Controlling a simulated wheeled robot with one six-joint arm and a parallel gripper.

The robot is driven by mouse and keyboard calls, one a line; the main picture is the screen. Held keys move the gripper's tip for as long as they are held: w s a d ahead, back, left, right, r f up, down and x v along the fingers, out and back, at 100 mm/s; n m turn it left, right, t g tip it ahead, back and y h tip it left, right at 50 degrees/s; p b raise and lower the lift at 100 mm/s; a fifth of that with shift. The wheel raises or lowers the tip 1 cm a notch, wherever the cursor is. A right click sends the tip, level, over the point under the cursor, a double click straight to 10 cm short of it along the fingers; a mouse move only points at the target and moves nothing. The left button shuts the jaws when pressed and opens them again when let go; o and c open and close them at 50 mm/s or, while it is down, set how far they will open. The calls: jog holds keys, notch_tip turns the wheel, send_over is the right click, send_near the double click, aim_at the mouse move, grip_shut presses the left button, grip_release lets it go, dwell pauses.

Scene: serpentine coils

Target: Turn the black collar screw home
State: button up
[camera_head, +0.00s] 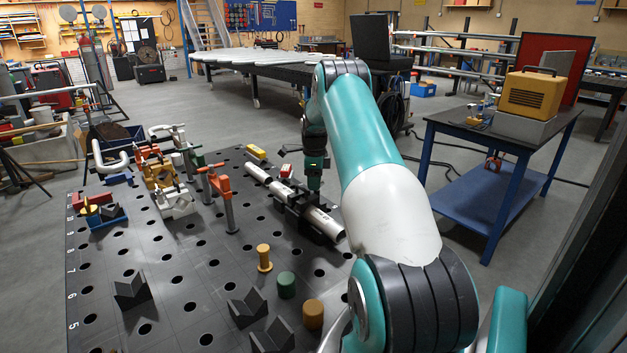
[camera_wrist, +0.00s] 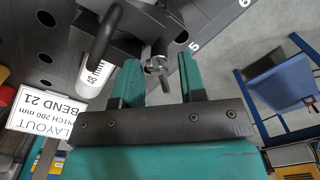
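I cannot tell the depth between fingertips and screw. The collar sits by a pale tube with scale marks (camera_wrist: 93,76). In the head view my gripper (camera_head: 314,165) is over the long silver tube (camera_head: 325,222) and its black holders; the screw is too small to make out there.
The black perforated table (camera_head: 190,270) carries V-blocks (camera_head: 132,288), a green cylinder (camera_head: 287,284), yellow pieces and orange clamps (camera_head: 218,185) left of the tube. A white layout card (camera_wrist: 45,115) is near the gripper in the wrist view. A blue side table (camera_head: 490,205) stands at the right.

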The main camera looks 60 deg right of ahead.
jog(key=shift+r, duration=0.1)
notch_tip(320, 180, up, 17)
jog(key=b, duration=0.2)
jog(key=shift+r, duration=0.15)
jog(key=shift+o, duration=0.3)
jog(key=o, duration=0.4)
jog(key=shift+c, duration=0.2)
jog(key=shift+o, duration=0.3)
jog(key=shift+s+n, duration=0.1)
jog(key=shift+n, duration=0.5)
jog(key=f+n+p, duration=0.2)
jog(key=f+n, duration=0.4)
jog(key=f+n+p, duration=0.3)
jog(key=f+n, duration=0.3)
jog(key=f+n+p, duration=0.2)
jog(key=f+n, duration=0.4)
jog(key=n, duration=0.1)
jog(key=shift+s+d, duration=0.1)
jog(key=shift+s, duration=0.15)
